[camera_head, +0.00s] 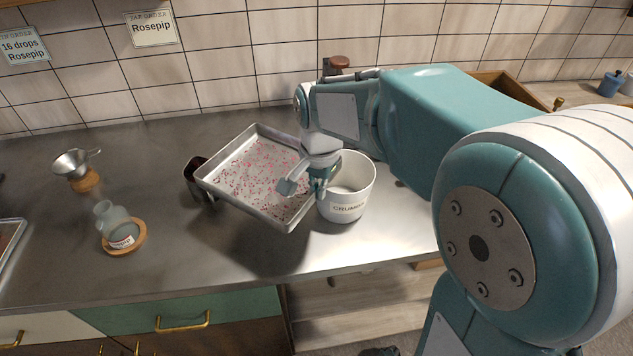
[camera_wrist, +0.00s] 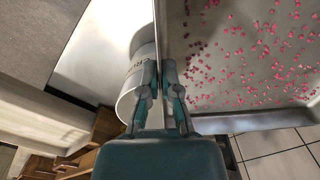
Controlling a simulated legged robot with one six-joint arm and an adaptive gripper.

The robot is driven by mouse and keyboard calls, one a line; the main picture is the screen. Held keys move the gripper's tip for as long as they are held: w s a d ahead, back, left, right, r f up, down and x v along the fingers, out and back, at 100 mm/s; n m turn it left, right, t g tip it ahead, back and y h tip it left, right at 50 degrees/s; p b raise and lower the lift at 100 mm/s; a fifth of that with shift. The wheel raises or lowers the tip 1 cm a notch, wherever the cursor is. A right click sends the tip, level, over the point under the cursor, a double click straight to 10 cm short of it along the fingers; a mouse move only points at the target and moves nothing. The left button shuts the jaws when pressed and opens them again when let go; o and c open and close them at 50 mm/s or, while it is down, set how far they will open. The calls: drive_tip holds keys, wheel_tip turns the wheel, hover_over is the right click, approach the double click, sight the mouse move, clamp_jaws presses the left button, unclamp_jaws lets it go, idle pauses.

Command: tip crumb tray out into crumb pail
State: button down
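The crumb tray (camera_head: 251,178) is a shallow metal tray scattered with pink and red crumbs, which also shows in the wrist view (camera_wrist: 222,75). It is raised off the counter with a shadow below, its near right corner lower. My gripper (camera_head: 305,188) is at its right edge. In the wrist view my gripper's fingers (camera_wrist: 159,78) are on either side of the tray rim, closed on it. The white crumb pail (camera_head: 346,205), lettered "CRUMBS", stands upright on the counter just right of the tray. It is partly visible in the wrist view (camera_wrist: 138,85). Its inside bottom is hidden.
A dark container (camera_head: 197,180) stands by the tray's left corner. A frosted bottle (camera_head: 115,223) on a cork mat and a metal funnel (camera_head: 75,165) stand further left. The counter (camera_head: 170,265) is clear in front. Another tray (camera_head: 10,240) shows at the left edge.

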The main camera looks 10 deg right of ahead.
drive_tip(key=d+r+y, duration=0.4)
drive_tip(key=r+y, duration=0.2)
drive_tip(key=y, duration=0.7)
drive_tip(key=shift+r, duration=0.35)
drive_tip(key=shift+a, duration=0.1)
idle(0.4)
drive_tip(key=a+f+h, duration=0.1)
drive_tip(key=f+h, duration=0.1)
drive_tip(key=h, duration=0.2)
drive_tip(key=a+f+h, duration=0.1)
drive_tip(key=f+h, duration=0.1)
drive_tip(key=h, duration=0.2)
drive_tip(key=a+f+h, duration=0.1)
drive_tip(key=f+h, duration=0.1)
drive_tip(key=h, duration=0.3)
drive_tip(key=shift+a+f, duration=0.35)
drive_tip(key=shift+a, duration=0.05)
drive_tip(key=shift+s, duration=0.2)
